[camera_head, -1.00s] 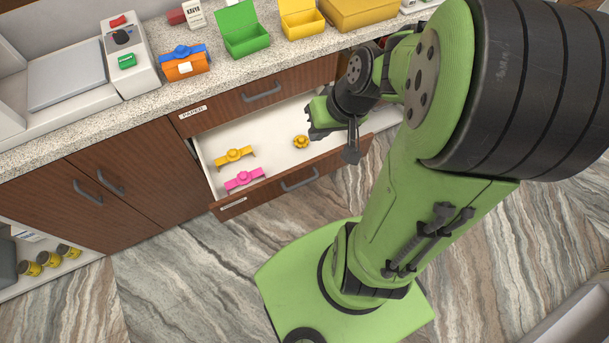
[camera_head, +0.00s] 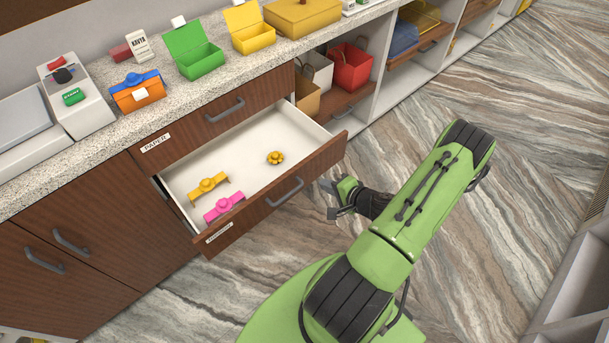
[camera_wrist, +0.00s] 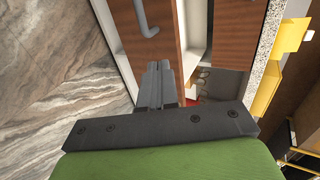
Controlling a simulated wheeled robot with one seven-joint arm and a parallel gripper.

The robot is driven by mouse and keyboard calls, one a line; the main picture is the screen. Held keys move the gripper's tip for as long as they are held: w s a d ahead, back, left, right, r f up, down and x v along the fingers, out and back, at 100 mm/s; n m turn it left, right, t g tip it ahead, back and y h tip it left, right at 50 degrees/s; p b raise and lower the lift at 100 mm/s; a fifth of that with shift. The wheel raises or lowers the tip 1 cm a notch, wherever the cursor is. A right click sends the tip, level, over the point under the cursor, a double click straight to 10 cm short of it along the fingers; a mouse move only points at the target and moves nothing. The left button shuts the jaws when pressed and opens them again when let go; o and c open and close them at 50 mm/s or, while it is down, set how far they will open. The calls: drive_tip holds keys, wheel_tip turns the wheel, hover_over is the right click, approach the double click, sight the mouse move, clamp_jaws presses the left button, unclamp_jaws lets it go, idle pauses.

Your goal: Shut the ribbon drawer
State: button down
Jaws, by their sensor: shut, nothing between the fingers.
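The ribbon drawer (camera_head: 232,217) is pulled well out below the closed PAPER drawer (camera_head: 213,125). Its wooden front, with a grey bar handle (camera_head: 285,192), faces my arm. Inside lie a yellow ribbon bow (camera_head: 208,187), a pink ribbon bow (camera_head: 224,207) and a small yellow rosette (camera_head: 275,157). My gripper (camera_head: 333,198) is shut and empty, in front of the drawer's right end, to the right of the handle. In the wrist view, its closed fingers (camera_wrist: 158,82) point toward the drawer front, and the handle (camera_wrist: 146,22) shows above them. I cannot tell whether they touch it.
Open shelves with a red bag (camera_head: 350,67) stand to the right. The marble floor (camera_head: 500,100) is clear.

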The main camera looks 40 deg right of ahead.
sight(299, 169)
drive_tip(key=x, duration=0.3)
drive_tip(key=r+b+x, duration=0.1)
drive_tip(key=x, duration=0.2)
drive_tip(key=w+x, duration=0.1)
drive_tip(key=x, duration=0.2)
drive_tip(key=shift+r, duration=0.2)
drive_tip(key=shift+w, duration=0.3)
drive_tip(key=shift+w, duration=0.1)
